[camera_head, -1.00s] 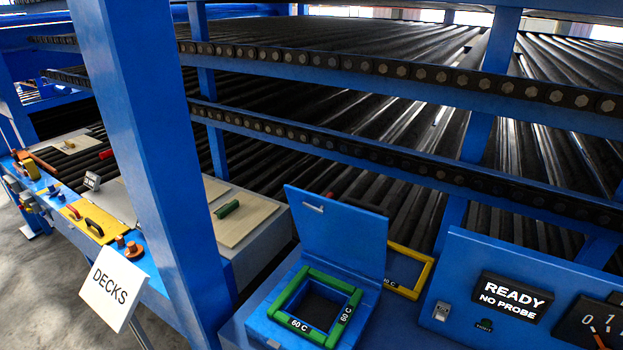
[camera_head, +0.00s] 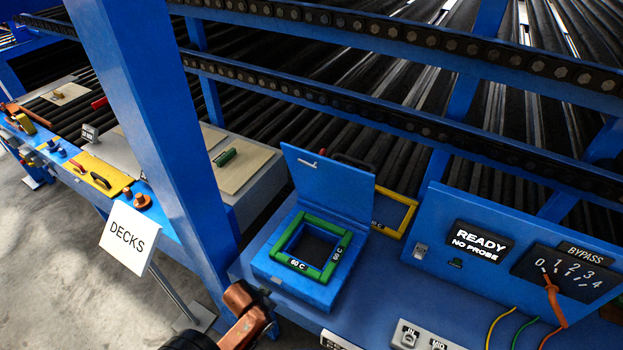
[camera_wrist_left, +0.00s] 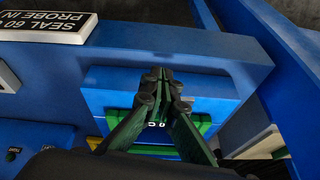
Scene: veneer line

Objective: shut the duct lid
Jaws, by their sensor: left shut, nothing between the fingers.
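The duct lid (camera_head: 325,187) is a flat blue panel with a small light handle. It stands raised, nearly upright, at the back edge of a blue duct box (camera_head: 292,284). The box's square opening has a green rim (camera_head: 341,243) marked 60 C and is uncovered. A copper-coloured part of my left arm shows at the bottom of the head view, in front of the box. In the left wrist view my left gripper (camera_wrist_left: 166,78) is shut and empty, with the blue box and its green rim behind it. Whether it touches the box is unclear. My right gripper is not in view.
A yellow frame (camera_head: 408,213) lies behind the lid. A blue panel with a READY, NO PROBE display (camera_head: 478,242) and a bypass dial (camera_head: 567,273) stands on the right. A blue post (camera_head: 150,130) and the DECKS sign (camera_head: 130,229) are on the left. Roller decks fill the back.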

